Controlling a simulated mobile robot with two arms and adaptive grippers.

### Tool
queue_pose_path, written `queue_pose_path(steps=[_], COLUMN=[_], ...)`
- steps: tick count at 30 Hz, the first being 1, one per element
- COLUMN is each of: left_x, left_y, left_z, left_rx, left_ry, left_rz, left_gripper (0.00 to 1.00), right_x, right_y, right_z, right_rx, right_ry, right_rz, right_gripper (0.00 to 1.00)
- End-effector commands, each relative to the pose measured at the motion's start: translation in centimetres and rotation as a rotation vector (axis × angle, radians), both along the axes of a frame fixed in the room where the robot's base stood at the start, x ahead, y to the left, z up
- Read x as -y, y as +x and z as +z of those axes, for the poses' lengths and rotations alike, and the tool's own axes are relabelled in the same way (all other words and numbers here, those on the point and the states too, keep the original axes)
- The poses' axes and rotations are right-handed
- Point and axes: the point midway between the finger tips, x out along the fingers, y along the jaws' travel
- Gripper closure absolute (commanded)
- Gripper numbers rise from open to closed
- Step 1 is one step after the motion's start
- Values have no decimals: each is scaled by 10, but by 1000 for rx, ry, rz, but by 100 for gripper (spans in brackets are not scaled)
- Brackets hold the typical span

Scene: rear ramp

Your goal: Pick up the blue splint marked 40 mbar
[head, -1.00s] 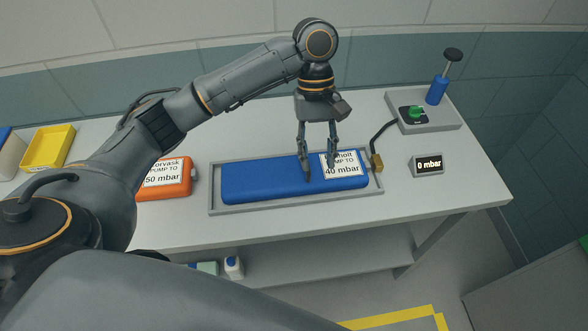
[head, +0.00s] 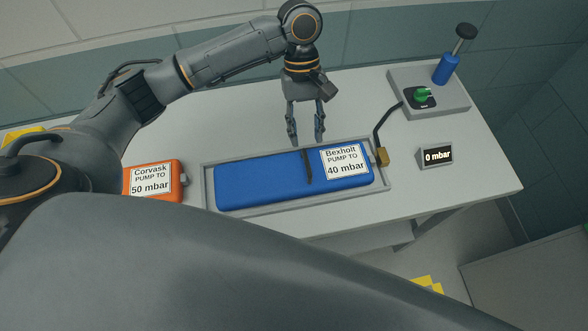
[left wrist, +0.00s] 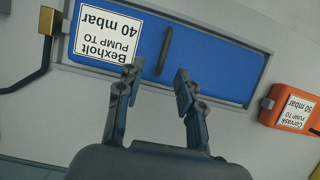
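The blue splint (head: 262,180) lies in a grey tray (head: 208,190) on the bench. Its white label reads Bexholt, pump to 40 mbar, and a dark strap or handle (head: 307,165) crosses it left of the label. A brass connector (head: 382,156) with a black hose is at its right end. My left gripper (head: 306,140) is open and empty, above the tray's far edge behind the splint. In the left wrist view the open fingers (left wrist: 157,80) point at the splint (left wrist: 205,60), on either side of the strap's near end. My right gripper is not in view.
An orange splint (head: 152,180) labelled Corvask, 50 mbar, lies left of the tray. A 0 mbar display (head: 436,156) sits in front.

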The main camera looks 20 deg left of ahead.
Motion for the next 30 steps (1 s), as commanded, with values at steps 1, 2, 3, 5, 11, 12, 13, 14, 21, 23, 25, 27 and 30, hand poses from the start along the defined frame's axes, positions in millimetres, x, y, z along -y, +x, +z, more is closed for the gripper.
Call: queue_pose_path(steps=[1,2,3,5,11,12,13,14,21,23,25,27,30], left_x=[1,2,3,4,9,10,12,13,19,19,19,19,19], left_y=[-3,-4,-6,-7,-17,-21,-24,-27,-35,-35,-35,-35,-35], left_z=[-7,-11,-15,-20,-30,-34,-37,-41,-66,-67,-67,-67,-67], left_rx=[-2,-1,-2,0,-3,-3,-3,-4,0,2,2,2,2], left_ry=[2,1,2,1,2,1,2,2,1,1,1,1,1], left_rz=[1,1,1,2,0,0,1,-1,2,1,1,1,1], left_gripper=[63,63,63,63,63,63,63,63,63,63,63,63,79], right_x=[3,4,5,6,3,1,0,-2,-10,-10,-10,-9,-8], right_y=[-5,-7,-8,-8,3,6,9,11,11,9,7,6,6], right_z=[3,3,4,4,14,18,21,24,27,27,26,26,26], right_rx=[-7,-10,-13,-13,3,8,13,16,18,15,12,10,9], right_ry=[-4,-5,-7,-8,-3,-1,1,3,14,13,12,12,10], right_rz=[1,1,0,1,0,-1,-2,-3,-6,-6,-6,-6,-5], right_gripper=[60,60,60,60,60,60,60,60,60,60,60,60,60])
